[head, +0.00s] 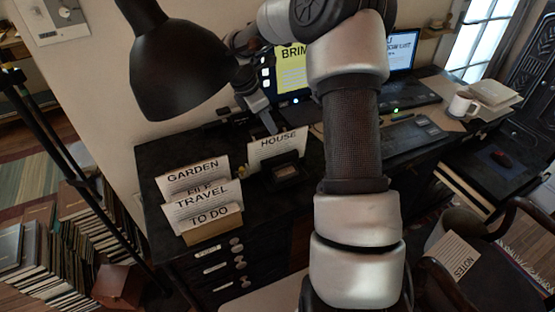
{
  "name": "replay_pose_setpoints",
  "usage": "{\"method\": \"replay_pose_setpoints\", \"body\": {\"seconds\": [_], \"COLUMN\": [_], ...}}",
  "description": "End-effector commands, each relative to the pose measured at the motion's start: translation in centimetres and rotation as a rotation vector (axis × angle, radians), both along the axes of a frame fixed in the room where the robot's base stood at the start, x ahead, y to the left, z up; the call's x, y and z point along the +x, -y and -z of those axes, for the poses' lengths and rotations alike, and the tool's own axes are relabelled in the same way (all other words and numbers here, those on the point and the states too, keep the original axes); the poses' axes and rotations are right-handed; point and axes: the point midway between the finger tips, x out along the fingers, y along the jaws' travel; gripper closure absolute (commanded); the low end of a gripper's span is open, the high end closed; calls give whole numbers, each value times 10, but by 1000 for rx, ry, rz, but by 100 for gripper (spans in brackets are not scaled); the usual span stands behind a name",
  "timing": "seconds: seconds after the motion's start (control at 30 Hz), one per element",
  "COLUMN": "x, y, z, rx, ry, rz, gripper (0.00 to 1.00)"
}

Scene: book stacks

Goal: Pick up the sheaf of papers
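Several labelled sheaves of paper stand on the black desk (160,150). The HOUSE sheaf (278,149) stands upright in a small dark holder (287,176). To its left, the GARDEN sheaf (192,176), the TRAVEL sheaf (200,198) and the TO DO sheaf (208,217) stand in a tan holder (214,231), with another sheet labelled FILE partly hidden among them. My gripper (268,123) points down at the top edge of the HOUSE sheaf. I cannot tell whether it touches the paper, and its fingers are too small and dark to read.
A black lamp (178,65) hangs at the upper left. Behind my arm are a monitor (292,72) and a laptop (405,92). A white mug (462,106) stands by loose papers (495,95) at right. A NOTES sheet (455,256) lies near the chair.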

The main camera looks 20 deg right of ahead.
Motion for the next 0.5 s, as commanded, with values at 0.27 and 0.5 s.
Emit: {"method": "replay_pose_setpoints", "body": {"seconds": [0.27,0.5], "x": [2,1], "y": [13,20], "z": [33,51], "rx": [0,1], "ry": [0,0], "rz": [1,2], "gripper": [73,73]}}
